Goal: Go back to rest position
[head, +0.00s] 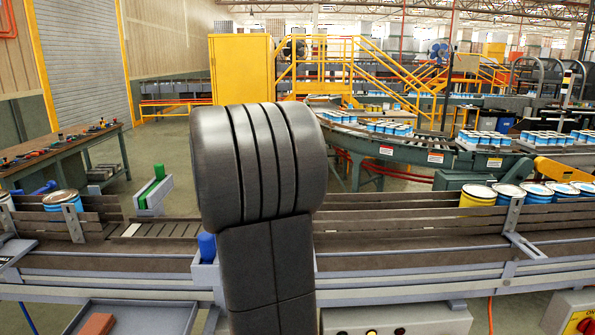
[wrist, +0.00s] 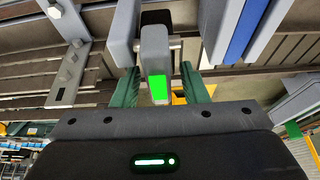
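My gripper (wrist: 159,72) shows in the wrist view as two dark green fingers in front of a dark body with a green-lit display. The fingers stand apart, with a grey post (wrist: 155,45) that has a bright green face in view between them. Gaps show on both sides of the post, and I see nothing gripped. In the head view my dark grey arm fills the middle, and my gripper cannot be made out there.
A workbench (head: 60,150) stands left; a tray (head: 140,318) holds a reddish block (head: 97,325).

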